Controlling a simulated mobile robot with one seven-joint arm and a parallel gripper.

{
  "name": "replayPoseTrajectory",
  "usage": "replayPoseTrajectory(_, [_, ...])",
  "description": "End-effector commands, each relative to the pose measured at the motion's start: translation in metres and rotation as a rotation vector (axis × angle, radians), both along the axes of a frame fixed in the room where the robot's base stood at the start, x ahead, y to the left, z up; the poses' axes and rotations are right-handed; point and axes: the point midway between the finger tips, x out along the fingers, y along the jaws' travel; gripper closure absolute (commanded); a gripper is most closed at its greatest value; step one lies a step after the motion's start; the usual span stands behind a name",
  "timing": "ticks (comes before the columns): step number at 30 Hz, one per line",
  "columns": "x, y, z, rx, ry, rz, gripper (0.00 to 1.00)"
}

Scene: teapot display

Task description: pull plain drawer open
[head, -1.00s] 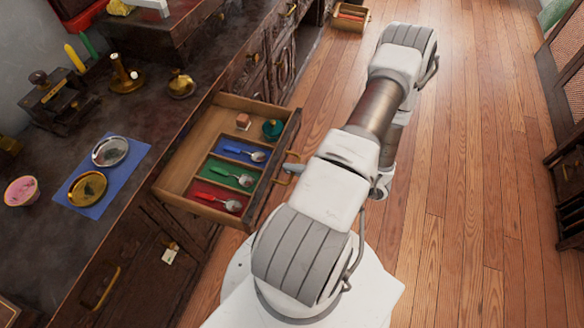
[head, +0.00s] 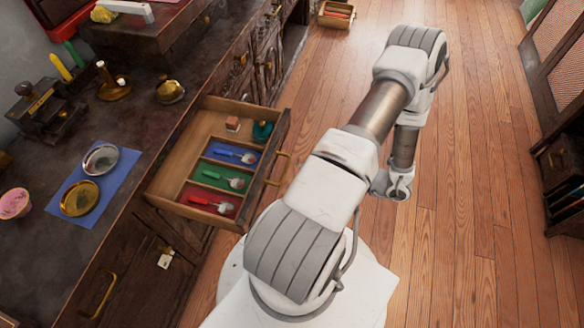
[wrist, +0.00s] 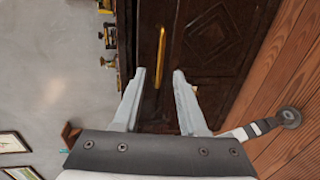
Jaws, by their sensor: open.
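A wooden drawer (head: 206,122) stands pulled out of the dark cabinet in the head view, with a brass handle (head: 278,168) on its front. Inside are blue, green and red compartments with spoons. My gripper (wrist: 165,73) is open and empty in the wrist view. A vertical brass handle (wrist: 160,55) shows beyond its fingertips on dark wood; I cannot tell whether it is the same handle. In the head view my wrist is right of the drawer, apart from it, and the fingers are not clear.
A closed cabinet front with another brass handle (head: 105,295) is at lower left. The countertop holds a blue mat (head: 119,187) with two round dishes, a pink bowl (head: 14,203) and candlesticks. A small crate (head: 335,14) stands on the floor. The wooden floor (head: 470,190) at right is clear.

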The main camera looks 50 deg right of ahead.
Motion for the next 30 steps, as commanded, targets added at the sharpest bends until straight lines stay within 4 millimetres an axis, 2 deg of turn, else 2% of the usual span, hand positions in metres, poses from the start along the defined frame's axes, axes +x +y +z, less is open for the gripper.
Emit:
replayPoseTrajectory(1, [-0.013, -0.005, 0.004, -0.001, 0.003, -0.002, 0.58])
replayPoseTrajectory(6, [-0.049, -0.018, 0.012, -0.002, 0.001, -0.002, 0.58])
replayPoseTrajectory(12, [-0.079, -0.029, 0.018, -0.001, 0.002, 0.0, 0.58])
replayPoseTrajectory(18, [-0.09, -0.032, 0.02, 0.001, 0.0, 0.002, 0.58])
replayPoseTrajectory(30, [-0.091, -0.033, 0.02, 0.001, 0.0, 0.002, 0.58])
